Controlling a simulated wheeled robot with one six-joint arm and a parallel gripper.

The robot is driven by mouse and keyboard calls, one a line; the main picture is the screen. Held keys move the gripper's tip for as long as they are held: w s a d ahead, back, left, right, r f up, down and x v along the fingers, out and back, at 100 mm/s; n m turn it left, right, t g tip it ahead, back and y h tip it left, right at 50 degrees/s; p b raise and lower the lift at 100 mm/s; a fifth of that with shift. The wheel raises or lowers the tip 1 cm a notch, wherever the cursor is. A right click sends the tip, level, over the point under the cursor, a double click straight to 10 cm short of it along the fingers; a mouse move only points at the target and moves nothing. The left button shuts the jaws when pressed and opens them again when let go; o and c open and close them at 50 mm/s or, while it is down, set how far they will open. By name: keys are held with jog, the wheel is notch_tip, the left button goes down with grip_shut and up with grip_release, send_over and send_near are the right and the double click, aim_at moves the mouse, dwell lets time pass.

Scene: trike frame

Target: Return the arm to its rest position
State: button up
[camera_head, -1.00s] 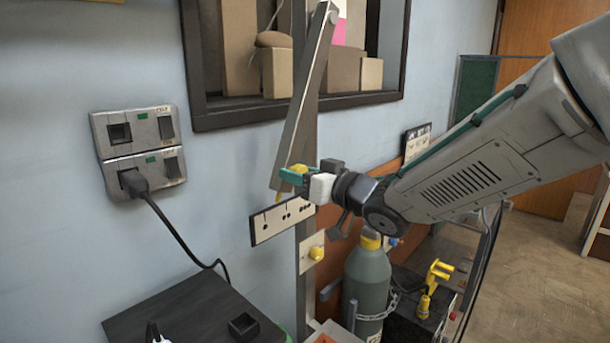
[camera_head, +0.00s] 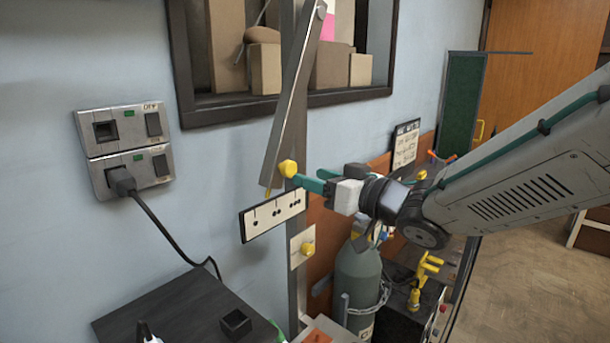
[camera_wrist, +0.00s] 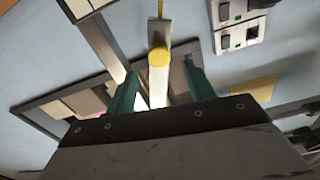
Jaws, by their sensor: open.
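My gripper (camera_head: 303,181) has teal fingers and stands at the lower end of a slanted grey lever (camera_head: 297,95). The fingers are apart in the wrist view (camera_wrist: 160,80). The lever's yellow knob (camera_head: 288,168) is at the fingertips in the head view. In the wrist view the knob (camera_wrist: 158,58) shows in the gap between the fingers, near their tips; no finger is seen pressing on it. My arm reaches in from the right. The far finger is partly hidden in the head view.
A dotted plate (camera_head: 273,215) is below the lever, on a metal post. A socket panel (camera_head: 124,150) with a plugged cable is on the left wall. Open floor lies at right.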

jog(key=shift+d, duration=0.1)
jog(key=w+d+f+m+h, duration=0.2)
jog(key=d+f+h, duration=0.4)
jog(key=f, duration=0.1)
jog(key=s+d+f+m+g+h, duration=0.1)
jog(key=s+d+f+h, duration=0.1)
jog(key=d+h, duration=0.3)
jog(key=s+d+f+m+g+h, duration=0.1)
jog(key=s+d+f+m+h, duration=0.15)
jog(key=d, duration=0.35)
jog(key=s+d+r+m+g, duration=0.1)
jog(key=s+d+g, duration=0.3)
jog(key=s, duration=0.9)
jog(key=s+d+r+m+g, duration=0.1)
jog(key=s+d, duration=0.4)
jog(key=s, duration=0.8)
jog(key=shift+d+m+g+h, duration=0.4)
jog(key=shift+m+g, duration=0.35)
jog(key=shift+g, duration=0.65)
